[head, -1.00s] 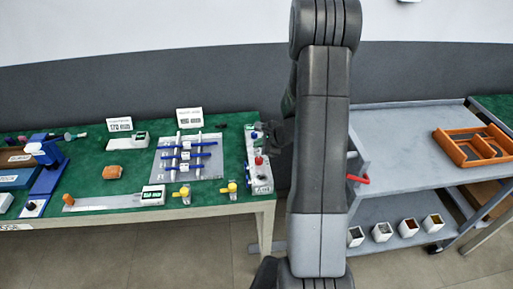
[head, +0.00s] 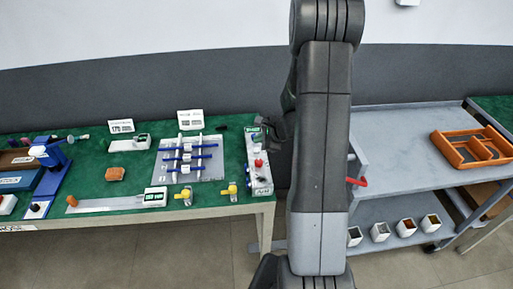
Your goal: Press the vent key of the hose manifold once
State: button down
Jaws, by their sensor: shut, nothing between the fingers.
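A narrow pale unit (head: 262,184) stands along the right end of the green-topped table, with a red knob (head: 258,163) and a small green display (head: 254,131). A grey plate (head: 208,171) with blue bars or hoses and white fittings lies to its left. I cannot tell from the picture which of these is the hose manifold, and the vent key cannot be made out. My gripper (head: 268,127) is shut and empty, beside the far end of the narrow unit. Whether it touches the unit cannot be told. My arm hides the area just right of it.
Two yellow-topped valves (head: 184,195) stand at the table's front edge, left of the unit. A white label card (head: 190,120) stands behind the plate. A grey cart (head: 395,150) with an orange tray (head: 470,148) is right of my arm.

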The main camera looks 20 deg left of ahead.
aim_at(259, 151)
notch_tip(259, 151, up, 3)
jog(key=shift+r+p, duration=0.2)
jog(key=shift+p, duration=0.8)
jog(key=shift+d, duration=0.1)
